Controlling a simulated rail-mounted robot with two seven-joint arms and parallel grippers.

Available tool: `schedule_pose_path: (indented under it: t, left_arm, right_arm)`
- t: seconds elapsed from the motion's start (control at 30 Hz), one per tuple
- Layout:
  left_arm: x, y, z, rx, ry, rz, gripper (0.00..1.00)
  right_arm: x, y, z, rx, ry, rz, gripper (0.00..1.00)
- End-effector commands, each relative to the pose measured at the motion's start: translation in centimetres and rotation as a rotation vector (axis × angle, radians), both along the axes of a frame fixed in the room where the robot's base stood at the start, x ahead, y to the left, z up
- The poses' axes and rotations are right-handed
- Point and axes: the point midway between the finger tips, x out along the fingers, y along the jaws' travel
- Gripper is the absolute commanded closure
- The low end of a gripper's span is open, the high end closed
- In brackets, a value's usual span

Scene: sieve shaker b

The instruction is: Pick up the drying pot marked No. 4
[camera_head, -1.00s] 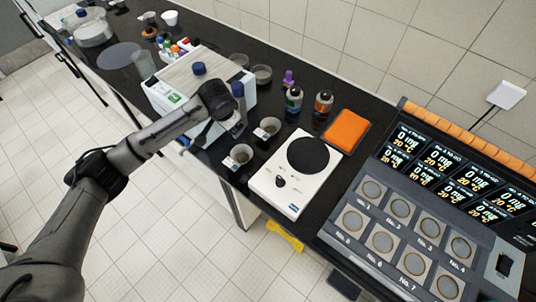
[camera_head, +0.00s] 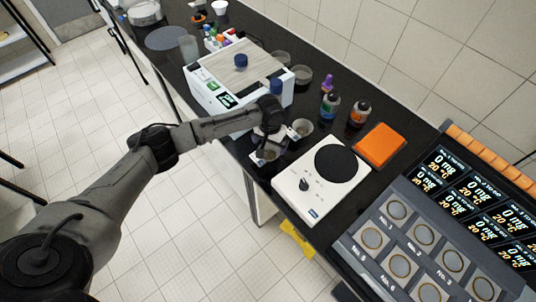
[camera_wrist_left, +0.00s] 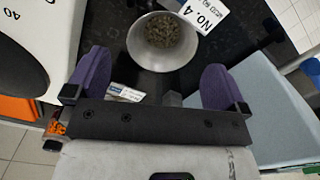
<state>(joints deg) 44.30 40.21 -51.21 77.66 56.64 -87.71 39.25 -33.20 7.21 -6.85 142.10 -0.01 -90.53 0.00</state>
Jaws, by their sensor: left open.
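The drying pot marked No. 4 (camera_head: 268,155) is a small grey round pot near the front edge of the black bench. In the left wrist view the pot (camera_wrist_left: 163,42) shows grainy dark contents, and its white tag (camera_wrist_left: 205,14) reads No. 4. My left gripper (camera_head: 266,138) is over and just behind this pot, pointing down. In the left wrist view its two purple fingers (camera_wrist_left: 153,82) are spread wide and empty, with the pot beyond the gap between them. My right gripper is not in view.
A second pot (camera_head: 301,128) stands close behind. A white hotplate (camera_head: 307,190) with a black disc is to the right, and a white box-shaped device (camera_head: 216,89) is to the left. Two bottles (camera_head: 329,107) and an orange mat (camera_head: 381,145) are farther back.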

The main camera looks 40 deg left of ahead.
Motion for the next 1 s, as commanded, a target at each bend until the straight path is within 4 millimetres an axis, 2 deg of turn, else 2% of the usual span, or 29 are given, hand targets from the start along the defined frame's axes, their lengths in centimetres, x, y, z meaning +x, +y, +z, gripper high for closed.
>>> schedule_pose_path:
  t: [0.1,0.33,0.6,0.7,1.0]
  left_arm:
    - [0.0,0.0,-1.1,0.001,0.0,0.0,0.0]
    - [-0.1,0.1,-2.1,0.001,-0.001,0.0,0.0]
    - [-0.4,0.2,-5.6,0.0,0.0,-0.001,0.0]
    - [-0.4,0.2,-6.3,0.001,0.0,-0.001,0.0]
    - [-0.4,0.2,-6.7,0.0,-0.002,-0.002,0.0]
  right_arm:
    - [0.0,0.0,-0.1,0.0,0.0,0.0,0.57]
    - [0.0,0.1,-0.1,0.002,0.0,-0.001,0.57]
    - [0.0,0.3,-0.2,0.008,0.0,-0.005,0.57]
    - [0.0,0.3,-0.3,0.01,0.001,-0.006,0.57]
    - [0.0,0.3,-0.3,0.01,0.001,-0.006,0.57]
